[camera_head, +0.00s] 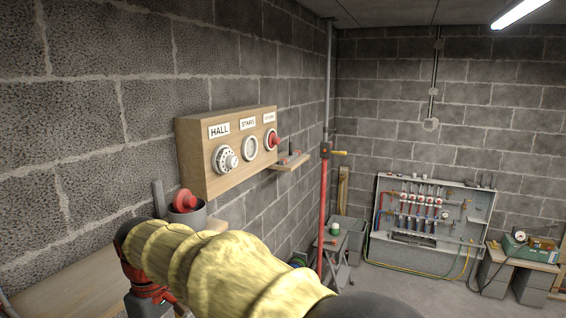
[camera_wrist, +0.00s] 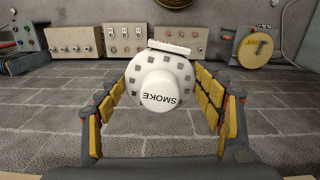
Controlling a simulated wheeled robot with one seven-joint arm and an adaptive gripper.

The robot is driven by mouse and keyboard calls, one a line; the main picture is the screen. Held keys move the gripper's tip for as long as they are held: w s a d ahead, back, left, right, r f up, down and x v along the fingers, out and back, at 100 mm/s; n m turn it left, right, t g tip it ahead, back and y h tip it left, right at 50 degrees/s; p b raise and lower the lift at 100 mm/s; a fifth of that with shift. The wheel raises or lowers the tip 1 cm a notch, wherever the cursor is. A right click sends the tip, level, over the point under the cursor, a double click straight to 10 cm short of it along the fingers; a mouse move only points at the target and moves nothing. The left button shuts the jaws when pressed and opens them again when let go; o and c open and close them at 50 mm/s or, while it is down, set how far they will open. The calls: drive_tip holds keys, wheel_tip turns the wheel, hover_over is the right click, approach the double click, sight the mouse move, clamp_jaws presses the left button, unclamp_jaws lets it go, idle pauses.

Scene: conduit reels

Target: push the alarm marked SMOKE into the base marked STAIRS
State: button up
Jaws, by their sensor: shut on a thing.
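My gripper (camera_wrist: 160,88) is shut on the white round alarm marked SMOKE (camera_wrist: 158,82), which sits between its yellow-padded fingers in the wrist view. The alarm's lettering appears upside down there. In the head view, the base marked STAIRS (camera_head: 250,149) is a pale ring under its label, in the middle of a wooden wall box (camera_head: 197,174). I see no alarm in that ring.
A white round alarm (camera_head: 226,159) sits under the HALL label, left of STAIRS. A red piece (camera_head: 273,139) sits in the right-hand base. A grey tub (camera_head: 188,218) with a red item (camera_head: 184,201) stands below the box. A small shelf (camera_head: 289,161) juts out to its right.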

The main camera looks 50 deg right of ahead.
drive_tip(key=w+a+f+m, duration=0.1)
drive_tip(key=w+f, duration=0.2)
drive_tip(key=f, duration=0.7)
drive_tip(key=w+a+f+m, duration=0.1)
drive_tip(key=w+a+f, duration=0.1)
drive_tip(key=f, duration=0.8)
drive_tip(key=w+a+f+m, duration=0.1)
drive_tip(key=w+f, duration=0.3)
drive_tip(key=f, duration=0.6)
drive_tip(key=shift+a+f, duration=0.4)
drive_tip(key=shift+a, duration=0.05)
